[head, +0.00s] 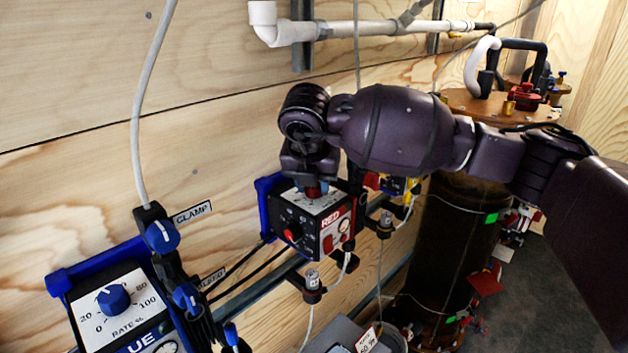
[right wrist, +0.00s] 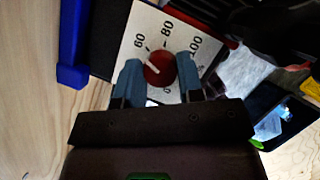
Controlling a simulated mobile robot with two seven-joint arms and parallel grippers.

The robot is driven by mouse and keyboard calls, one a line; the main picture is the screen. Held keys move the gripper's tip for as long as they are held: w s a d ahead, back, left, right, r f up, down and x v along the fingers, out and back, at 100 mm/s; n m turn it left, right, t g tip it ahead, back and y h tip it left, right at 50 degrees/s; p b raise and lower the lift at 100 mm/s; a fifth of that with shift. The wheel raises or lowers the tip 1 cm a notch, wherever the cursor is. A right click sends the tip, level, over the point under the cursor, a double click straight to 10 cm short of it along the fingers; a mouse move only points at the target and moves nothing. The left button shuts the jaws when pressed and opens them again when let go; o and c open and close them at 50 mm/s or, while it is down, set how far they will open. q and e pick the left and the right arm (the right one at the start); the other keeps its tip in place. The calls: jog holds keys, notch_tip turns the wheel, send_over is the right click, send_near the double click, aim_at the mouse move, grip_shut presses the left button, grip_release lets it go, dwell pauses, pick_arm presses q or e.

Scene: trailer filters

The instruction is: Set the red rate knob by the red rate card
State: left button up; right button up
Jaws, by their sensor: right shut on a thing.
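The red rate knob (head: 314,190) is on top of the box labelled RED (head: 335,222). My right gripper (head: 308,180) comes down on it from above. In the right wrist view, the fingers of my right gripper (right wrist: 160,64) are shut on the red knob (right wrist: 162,72), one on each side. The dial plate (right wrist: 137,28) shows 60, 80 and 100. The knob's white mark points to the upper left, roughly toward the 60 side; its exact setting is unclear. A card with red lettering (head: 367,341) at the bottom edge seems to read 60 %. My left gripper is out of view.
A blue unit's dial plate (head: 120,318) with a blue knob (head: 113,298) is at the lower left. Blue-handled valves (head: 162,236) and hoses stand beside it. A dark cylinder (head: 446,250) stands right of the red box. The wooden wall is close behind.

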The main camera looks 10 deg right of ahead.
aim_at(309, 206)
jog(key=shift+m, duration=0.4)
jog(key=o, duration=0.9)
jog(key=v, duration=1.1)
jog(key=shift+a, duration=0.1)
jog(key=shift+f, duration=0.1)
